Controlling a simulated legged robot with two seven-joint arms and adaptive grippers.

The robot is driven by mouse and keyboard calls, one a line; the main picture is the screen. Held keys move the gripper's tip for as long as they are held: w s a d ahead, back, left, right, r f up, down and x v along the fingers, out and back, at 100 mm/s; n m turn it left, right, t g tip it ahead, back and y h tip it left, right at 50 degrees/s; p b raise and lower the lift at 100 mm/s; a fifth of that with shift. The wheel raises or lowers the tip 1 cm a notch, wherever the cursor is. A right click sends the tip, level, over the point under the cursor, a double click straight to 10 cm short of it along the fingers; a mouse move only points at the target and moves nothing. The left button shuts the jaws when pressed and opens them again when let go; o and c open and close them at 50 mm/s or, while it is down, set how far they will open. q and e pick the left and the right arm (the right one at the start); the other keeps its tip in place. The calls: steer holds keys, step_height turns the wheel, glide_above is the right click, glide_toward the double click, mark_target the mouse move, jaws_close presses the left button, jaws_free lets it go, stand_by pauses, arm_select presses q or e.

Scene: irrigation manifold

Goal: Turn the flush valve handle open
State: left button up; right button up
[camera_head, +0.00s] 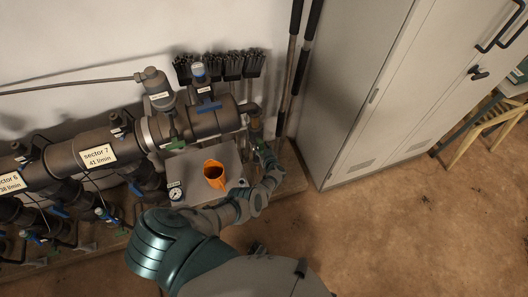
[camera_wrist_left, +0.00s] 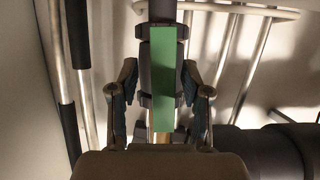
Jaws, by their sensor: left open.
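The flush valve handle appears as a flat green bar (camera_wrist_left: 167,80) in the left wrist view, lying lengthwise along a dark vertical pipe fitting (camera_wrist_left: 158,10). My left gripper (camera_wrist_left: 158,85) is open, with one finger on each side of the bar and fitting. A gap shows beside the left finger; contact on the right side is hard to tell. In the head view my left gripper (camera_head: 262,152) is at the right end of the manifold, below the pipe elbow (camera_head: 250,108). There it hides most of the handle. My right gripper is not in view.
The manifold pipe (camera_head: 95,155) carries several valves and sector labels. Brushes and long-handled tools (camera_head: 290,60) stand by the wall. A grey cabinet (camera_head: 350,90) stands right.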

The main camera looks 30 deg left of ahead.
mark_target(262, 148)
arm_select(q)
steer(key=shift+v, duration=3.4)
steer(key=shift+s+a, duration=0.1)
steer(key=shift+a, duration=0.1)
